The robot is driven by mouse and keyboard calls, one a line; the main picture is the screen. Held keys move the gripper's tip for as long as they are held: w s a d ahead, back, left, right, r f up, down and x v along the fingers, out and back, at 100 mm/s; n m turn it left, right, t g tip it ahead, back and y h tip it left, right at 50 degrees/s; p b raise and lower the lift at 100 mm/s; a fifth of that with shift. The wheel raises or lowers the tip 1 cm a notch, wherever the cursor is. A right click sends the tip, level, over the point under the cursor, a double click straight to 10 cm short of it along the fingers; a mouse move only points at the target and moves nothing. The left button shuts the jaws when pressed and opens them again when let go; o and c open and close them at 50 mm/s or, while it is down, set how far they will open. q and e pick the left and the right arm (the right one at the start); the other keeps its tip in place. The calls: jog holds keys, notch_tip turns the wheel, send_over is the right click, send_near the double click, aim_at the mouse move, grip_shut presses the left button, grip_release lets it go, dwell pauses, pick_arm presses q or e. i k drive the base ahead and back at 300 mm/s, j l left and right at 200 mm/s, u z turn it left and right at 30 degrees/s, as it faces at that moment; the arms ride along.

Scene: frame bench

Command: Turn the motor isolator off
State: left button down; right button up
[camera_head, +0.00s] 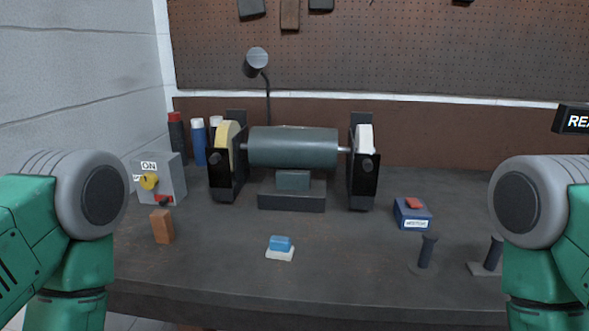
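The motor isolator (172,178) is a grey box at the left of the bench. It has a yellow rotary knob (149,181) on its front, an "ON" label (149,166) above the knob, and a small red part (165,201) near its bottom edge. Another label at its left is partly cut off from view. The exact knob direction is too small to tell. My green and grey arms show at the left and right edges, in front of the bench. Neither gripper is in view, and nothing of mine touches the isolator.
A bench grinder (292,148) stands at the back middle. Bottles (199,142) stand behind the isolator. A brown block (162,226), a blue-and-white block (280,247), a blue box with a red top (412,214) and two dark posts (427,250) stand nearer. Bare bench lies between them.

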aim_at(148, 180)
jog(key=u, duration=1)
